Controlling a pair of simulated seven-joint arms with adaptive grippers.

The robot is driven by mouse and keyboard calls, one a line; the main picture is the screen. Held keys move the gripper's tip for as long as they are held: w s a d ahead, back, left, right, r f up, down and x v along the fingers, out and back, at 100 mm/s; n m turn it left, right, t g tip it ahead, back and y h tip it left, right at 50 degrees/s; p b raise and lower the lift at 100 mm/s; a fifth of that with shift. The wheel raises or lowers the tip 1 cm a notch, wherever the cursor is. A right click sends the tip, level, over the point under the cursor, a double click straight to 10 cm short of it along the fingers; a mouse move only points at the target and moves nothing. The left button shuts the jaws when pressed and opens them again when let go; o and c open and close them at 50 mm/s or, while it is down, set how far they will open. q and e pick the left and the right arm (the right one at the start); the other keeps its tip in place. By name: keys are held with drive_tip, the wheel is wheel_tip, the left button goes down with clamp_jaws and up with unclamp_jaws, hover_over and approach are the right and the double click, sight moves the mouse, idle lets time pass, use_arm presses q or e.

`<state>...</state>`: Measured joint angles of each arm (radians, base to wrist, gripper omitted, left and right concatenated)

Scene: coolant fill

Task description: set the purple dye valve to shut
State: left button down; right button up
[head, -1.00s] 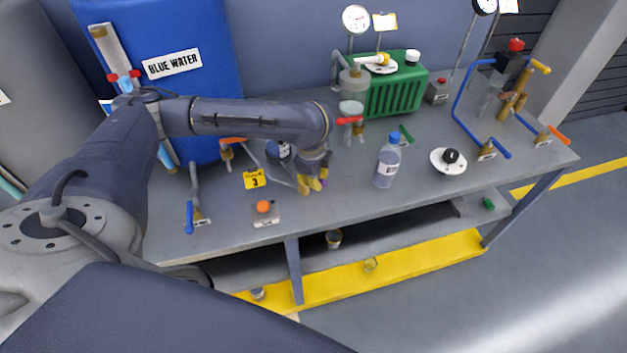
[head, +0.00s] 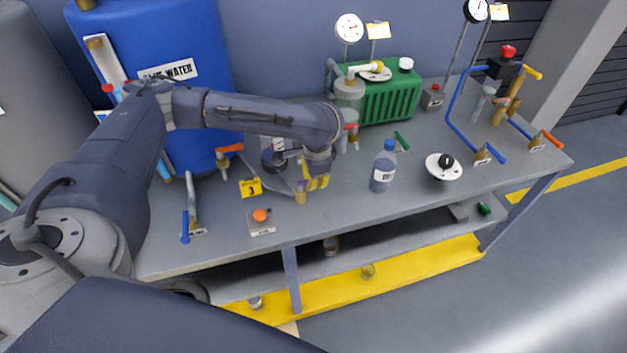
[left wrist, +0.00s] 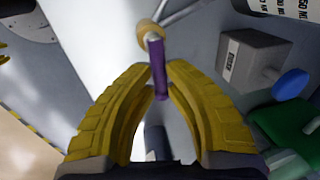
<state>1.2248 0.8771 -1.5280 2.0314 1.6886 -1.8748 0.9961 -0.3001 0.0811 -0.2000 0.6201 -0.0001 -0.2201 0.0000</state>
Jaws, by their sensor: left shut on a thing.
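The purple valve lever (left wrist: 157,68) stands out from a brass collar (left wrist: 150,38) on a thin grey pipe in the left wrist view. My left gripper (left wrist: 158,80) has its two yellow fingers closed around the lever's lower part. In the head view my left gripper (head: 318,183) is low over the bench, just right of the brass valve body (head: 300,196). The lever is mostly hidden by the fingers there. I cannot tell the valve's setting from its angle. My right gripper is not in view.
A blue-capped bottle (head: 383,172) stands to the right of the gripper. The green ribbed unit (head: 388,98) is behind. The bench front between bottle and orange knob is clear.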

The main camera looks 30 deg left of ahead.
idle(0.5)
use_arm(q)
drive_tip(key=c, duration=1.3)
unclamp_jaws()
drive_tip(key=shift+c, duration=0.2)
drive_tip(key=shift+r, duration=0.1)
wheel_tip(320, 180, up, 12)
drive_tip(key=s+d, duration=0.1)
drive_tip(key=shift+s+d+f, duration=0.25)
drive_tip(key=shift+d, duration=0.1)
